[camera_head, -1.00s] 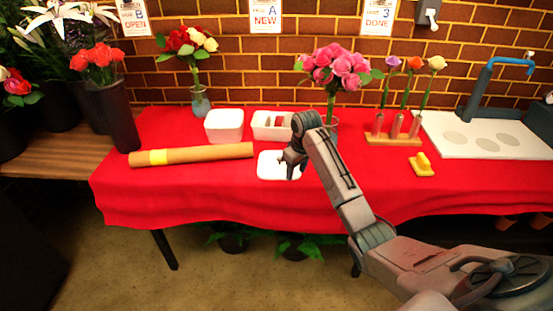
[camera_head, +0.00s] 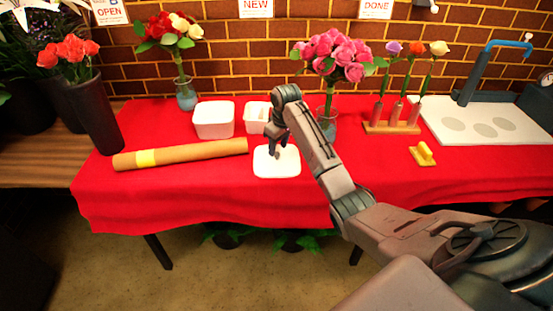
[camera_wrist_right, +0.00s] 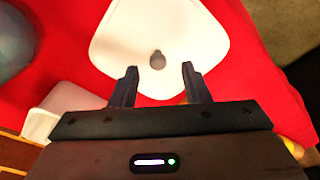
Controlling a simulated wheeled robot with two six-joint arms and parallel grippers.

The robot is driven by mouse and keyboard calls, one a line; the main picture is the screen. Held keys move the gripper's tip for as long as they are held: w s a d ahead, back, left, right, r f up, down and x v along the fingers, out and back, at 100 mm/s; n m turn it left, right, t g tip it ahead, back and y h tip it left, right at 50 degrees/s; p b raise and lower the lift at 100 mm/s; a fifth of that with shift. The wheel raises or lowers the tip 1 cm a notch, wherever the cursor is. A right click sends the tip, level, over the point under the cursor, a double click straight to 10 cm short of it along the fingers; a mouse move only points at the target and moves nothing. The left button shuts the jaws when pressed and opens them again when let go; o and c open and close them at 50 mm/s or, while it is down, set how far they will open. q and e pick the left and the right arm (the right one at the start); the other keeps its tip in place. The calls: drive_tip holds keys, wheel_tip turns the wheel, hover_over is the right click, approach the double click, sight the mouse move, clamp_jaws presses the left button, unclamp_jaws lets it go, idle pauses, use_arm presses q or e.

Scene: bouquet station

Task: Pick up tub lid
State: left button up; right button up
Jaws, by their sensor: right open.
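The tub lid (camera_head: 277,165) is a flat white rounded square lying on the red tablecloth near the table's front edge. In the right wrist view the lid (camera_wrist_right: 165,30) has a small grey knob (camera_wrist_right: 157,60) near its middle. My right gripper (camera_head: 276,148) is over the lid, pointing down. In the right wrist view its fingers (camera_wrist_right: 160,82) are apart and empty, with the knob just ahead of the gap between them. I cannot tell how high the fingertips are above the lid. My left gripper is not in view.
A white tub (camera_head: 213,121) and a smaller white container (camera_head: 257,117) stand behind the lid. A brown paper roll (camera_head: 190,153) lies to the left. A pink bouquet in a glass vase (camera_head: 326,121) stands behind my right arm. A yellow-handled item (camera_head: 423,154) lies right.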

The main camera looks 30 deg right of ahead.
sight(277, 153)
drive_tip(key=shift+w+f, duration=0.2)
drive_tip(key=shift+f, duration=0.75)
drive_tip(key=shift+w+f, duration=0.15)
drive_tip(key=shift+f, duration=0.8)
clamp_jaws()
